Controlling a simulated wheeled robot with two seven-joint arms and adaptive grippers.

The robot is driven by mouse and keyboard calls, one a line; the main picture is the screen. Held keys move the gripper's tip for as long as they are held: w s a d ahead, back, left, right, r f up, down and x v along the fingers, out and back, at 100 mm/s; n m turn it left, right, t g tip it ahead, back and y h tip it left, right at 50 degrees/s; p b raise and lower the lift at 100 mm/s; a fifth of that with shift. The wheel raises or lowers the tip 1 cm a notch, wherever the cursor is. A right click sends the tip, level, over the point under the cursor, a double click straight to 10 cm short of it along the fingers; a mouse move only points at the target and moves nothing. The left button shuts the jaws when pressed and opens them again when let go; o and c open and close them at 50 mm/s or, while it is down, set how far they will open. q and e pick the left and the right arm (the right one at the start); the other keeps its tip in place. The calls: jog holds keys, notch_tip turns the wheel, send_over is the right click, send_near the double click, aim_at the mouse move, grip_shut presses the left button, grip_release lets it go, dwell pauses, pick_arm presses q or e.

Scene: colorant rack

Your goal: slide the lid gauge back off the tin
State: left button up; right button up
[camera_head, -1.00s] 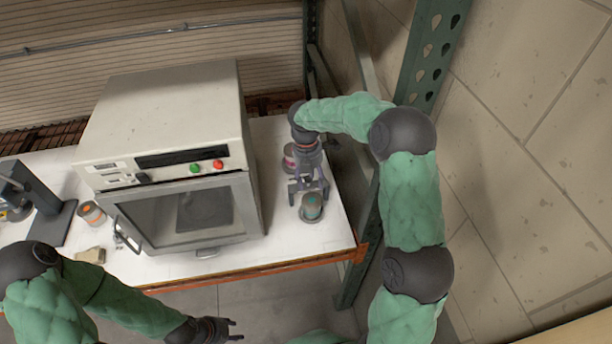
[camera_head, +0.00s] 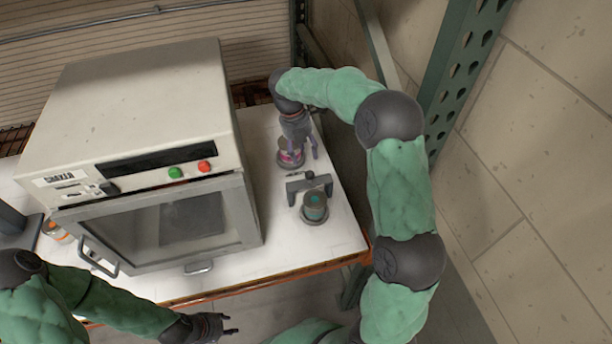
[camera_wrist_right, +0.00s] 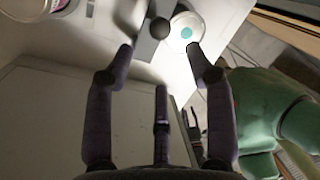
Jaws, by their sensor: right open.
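The lid gauge (camera_head: 309,186) is a dark grey bridge-shaped piece on the white table, right behind a tin (camera_head: 314,207) with a teal spot on top. In the right wrist view the gauge's black knob (camera_wrist_right: 160,28) is beside the tin's pale lid (camera_wrist_right: 184,32); I cannot tell whether gauge and tin touch. My right gripper (camera_head: 303,152) is open and empty, behind the gauge and by a pink-labelled tin (camera_head: 290,157). Its spread fingers (camera_wrist_right: 164,58) also show in the wrist view. My left gripper (camera_head: 229,324) is open and empty in front of the table.
A large beige shaker cabinet (camera_head: 150,130) with a glass door fills the table left of the tins. An orange-labelled tin (camera_head: 55,232) is at its left. A green rack upright (camera_head: 455,90) stands right of the table. Bare table (camera_head: 275,238) lies in front of the teal-spotted tin.

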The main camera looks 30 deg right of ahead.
aim_at(309, 172)
jog(key=f, duration=0.3)
jog(key=s+d+f, duration=0.1)
jog(key=f, duration=0.6)
jog(key=shift+s+d+f+b, duration=0.2)
jog(key=shift+s+f+b, duration=0.05)
jog(key=shift+f+b, duration=0.1)
grip_shut()
